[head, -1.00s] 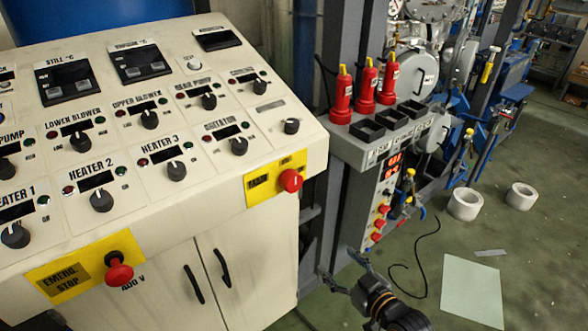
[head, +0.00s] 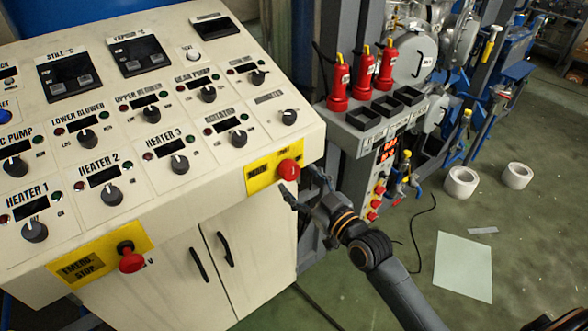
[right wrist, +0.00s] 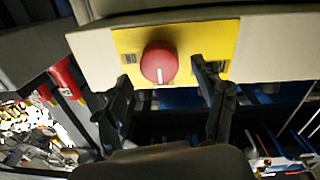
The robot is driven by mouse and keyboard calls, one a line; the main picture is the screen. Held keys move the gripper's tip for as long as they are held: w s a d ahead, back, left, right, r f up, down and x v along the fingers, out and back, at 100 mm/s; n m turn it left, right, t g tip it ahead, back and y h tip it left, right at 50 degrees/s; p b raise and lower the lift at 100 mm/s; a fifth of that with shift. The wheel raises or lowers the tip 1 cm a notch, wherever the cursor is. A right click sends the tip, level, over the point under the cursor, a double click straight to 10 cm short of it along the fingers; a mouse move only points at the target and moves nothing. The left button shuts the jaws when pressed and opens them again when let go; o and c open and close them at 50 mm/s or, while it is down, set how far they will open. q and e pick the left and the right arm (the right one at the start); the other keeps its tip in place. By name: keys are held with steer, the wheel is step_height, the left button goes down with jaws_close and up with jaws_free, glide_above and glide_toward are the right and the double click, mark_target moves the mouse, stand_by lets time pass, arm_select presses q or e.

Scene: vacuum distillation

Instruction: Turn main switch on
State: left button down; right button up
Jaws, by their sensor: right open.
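The main switch is a red round knob (head: 289,170) on a yellow plate (head: 261,174) at the right end of the console's front edge. In the right wrist view the red knob (right wrist: 159,62) faces me, with a white mark pointing downward. My right gripper (head: 304,188) is open and empty, just below and to the right of the knob in the head view. In the right wrist view its two fingers (right wrist: 160,80) stand apart on either side of the knob, seemingly short of it; contact cannot be told. My left gripper is not in view.
The red emergency stop (head: 131,259) sits on another yellow plate at the console's front left. Console dials and displays lie above. A grey rack with red bottles (head: 339,88) stands right of the console. Two white rolls (head: 461,182) and a sheet (head: 464,266) lie on the floor.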

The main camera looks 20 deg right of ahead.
steer(key=shift+x, duration=1.45)
steer(key=shift+c, duration=0.4)
steer(key=c, duration=1.1)
